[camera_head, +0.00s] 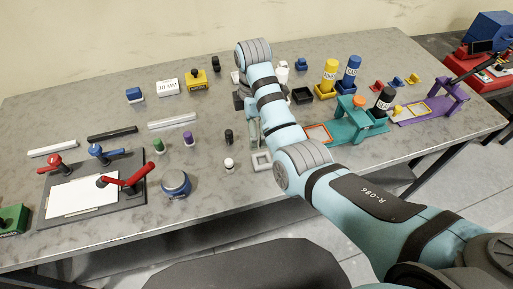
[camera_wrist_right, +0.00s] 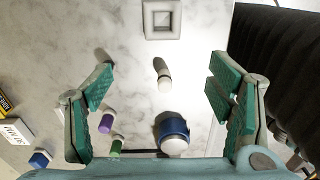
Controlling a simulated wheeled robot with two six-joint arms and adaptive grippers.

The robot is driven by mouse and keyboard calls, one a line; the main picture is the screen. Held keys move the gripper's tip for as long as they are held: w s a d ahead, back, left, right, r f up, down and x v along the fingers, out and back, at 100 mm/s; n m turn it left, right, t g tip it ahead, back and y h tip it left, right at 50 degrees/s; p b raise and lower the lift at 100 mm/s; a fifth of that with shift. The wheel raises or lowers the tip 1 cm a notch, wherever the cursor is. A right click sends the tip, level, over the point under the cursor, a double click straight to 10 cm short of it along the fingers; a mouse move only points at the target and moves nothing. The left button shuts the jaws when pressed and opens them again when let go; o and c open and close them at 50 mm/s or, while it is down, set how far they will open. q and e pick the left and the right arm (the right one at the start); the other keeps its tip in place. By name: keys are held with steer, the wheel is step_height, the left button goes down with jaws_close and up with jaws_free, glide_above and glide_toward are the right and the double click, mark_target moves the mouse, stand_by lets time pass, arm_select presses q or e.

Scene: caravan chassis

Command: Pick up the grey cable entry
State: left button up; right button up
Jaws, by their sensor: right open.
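A light grey square frame with an open middle, which looks like the grey cable entry (camera_head: 261,161), lies flat on the table just below my right forearm in the head view. In the right wrist view the same grey frame (camera_wrist_right: 162,32) lies at the top centre, beyond the fingertips. My right gripper (camera_wrist_right: 160,82) is open and empty above the table, with its green-padded fingers apart. A small white-capped piece (camera_wrist_right: 163,76) shows between and below the fingers, apart from them. In the head view the right arm hides much of its own gripper. My left gripper is not in view.
A round blue piece (camera_head: 175,183), a purple cylinder (camera_head: 188,138) and a green cylinder (camera_head: 159,146) stand left of the frame. A grey board with red clamps (camera_head: 90,190) is further left. A teal stand (camera_head: 345,125) is to the right. The table's front edge is close.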

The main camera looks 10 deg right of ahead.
step_height(320, 180, down, 4)
steer(key=r+b, duration=0.1)
steer(key=b, duration=0.1)
glide_above(258, 157)
steer(key=s+a, duration=0.1)
steer(key=s, duration=0.1)
steer(key=f, duration=0.6)
steer(key=shift+a, duration=0.2)
steer(key=f, duration=0.3)
steer(key=d+f, duration=0.1)
steer(key=shift+w+f+b, duration=0.4)
steer(key=shift+f, duration=0.15)
steer(key=shift+s+r, duration=0.15)
steer(key=shift+r, duration=0.05)
steer(key=shift+c, duration=0.6)
steer(key=c, duration=1.1)
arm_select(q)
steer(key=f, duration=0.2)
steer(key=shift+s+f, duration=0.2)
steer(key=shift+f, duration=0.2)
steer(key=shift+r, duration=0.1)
arm_select(e)
steer(key=shift+r, duration=0.1)
